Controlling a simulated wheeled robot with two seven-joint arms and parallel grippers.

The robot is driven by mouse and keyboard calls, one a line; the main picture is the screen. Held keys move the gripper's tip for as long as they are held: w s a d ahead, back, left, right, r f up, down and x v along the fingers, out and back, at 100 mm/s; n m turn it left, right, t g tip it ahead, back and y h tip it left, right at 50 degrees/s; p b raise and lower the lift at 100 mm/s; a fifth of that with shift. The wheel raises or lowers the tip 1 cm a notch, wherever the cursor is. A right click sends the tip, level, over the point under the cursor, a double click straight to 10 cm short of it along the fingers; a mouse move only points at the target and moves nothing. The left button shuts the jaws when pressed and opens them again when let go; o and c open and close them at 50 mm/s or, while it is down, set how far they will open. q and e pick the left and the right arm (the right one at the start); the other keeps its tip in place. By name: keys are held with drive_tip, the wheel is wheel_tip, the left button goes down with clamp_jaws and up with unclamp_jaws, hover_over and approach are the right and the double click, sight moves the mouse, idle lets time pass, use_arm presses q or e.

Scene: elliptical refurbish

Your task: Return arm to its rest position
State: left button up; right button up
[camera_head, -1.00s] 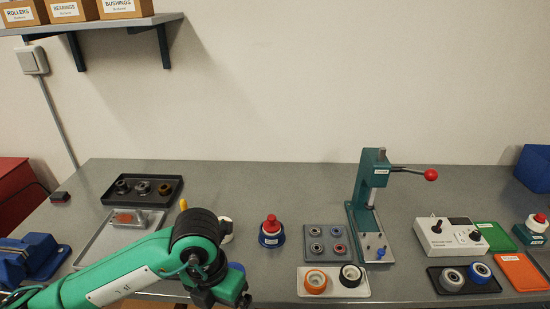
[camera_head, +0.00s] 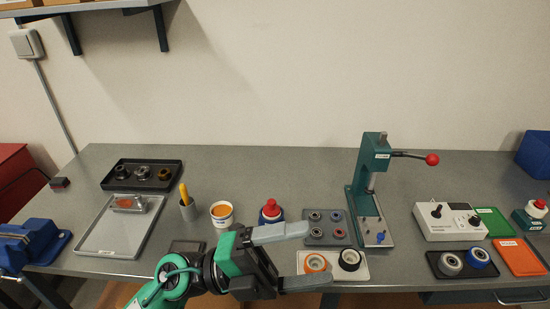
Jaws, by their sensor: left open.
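My left arm comes in from the bottom of the head view, a green and black arm over the table's front edge. Its left gripper (camera_head: 318,255) points right, with two grey fingers spread apart and nothing between them. The fingers are above the front of the table, beside the white tray (camera_head: 358,274) with an orange-rimmed wheel (camera_head: 315,263) and a black-rimmed wheel (camera_head: 349,259). The upper finger reaches in front of the red-topped blue bottle (camera_head: 271,211). My right gripper is not in view.
A green press (camera_head: 370,195) with a red-knobbed lever stands right of centre. A cup (camera_head: 222,214), a holder with a yellow handle (camera_head: 187,207), a metal tray (camera_head: 95,235) and a blue vise (camera_head: 30,245) are left.

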use_arm(q)
drive_tip(key=w+a+f+n+t+y, duration=0.1)
drive_tip(key=w+a+n+t+y, duration=0.45)
drive_tip(key=n+t, duration=0.65)
drive_tip(key=w+a+n+t+y, duration=0.5)
drive_tip(key=w+a+n+t, duration=0.15)
drive_tip(key=n+t, duration=0.5)
drive_tip(key=a+f+n+g+y, duration=0.2)
drive_tip(key=a+f+n+y, duration=0.35)
drive_tip(key=f, duration=0.25)
drive_tip(key=a+f+n+g+y, duration=0.35)
drive_tip(key=a+f+y, duration=0.2)
drive_tip(key=f, duration=0.25)
drive_tip(key=s+a+f+n+g, duration=0.1)
drive_tip(key=s+a+f+g, duration=0.1)
drive_tip(key=s+f+g, duration=0.6)
drive_tip(key=s+a+f+n+g, duration=0.15)
drive_tip(key=s+f+g, duration=0.35)
drive_tip(key=s+f, duration=0.65)
wheel_tip(320, 180, down, 31)
drive_tip(key=s+a+f+g, duration=0.2)
drive_tip(key=s+a+f, duration=0.1)
drive_tip(key=s+f, duration=1.6)
drive_tip(key=shift+s+a+m+y, duration=0.15)
drive_tip(key=shift+s+m+y, duration=0.15)
drive_tip(key=shift+s+y, duration=0.15)
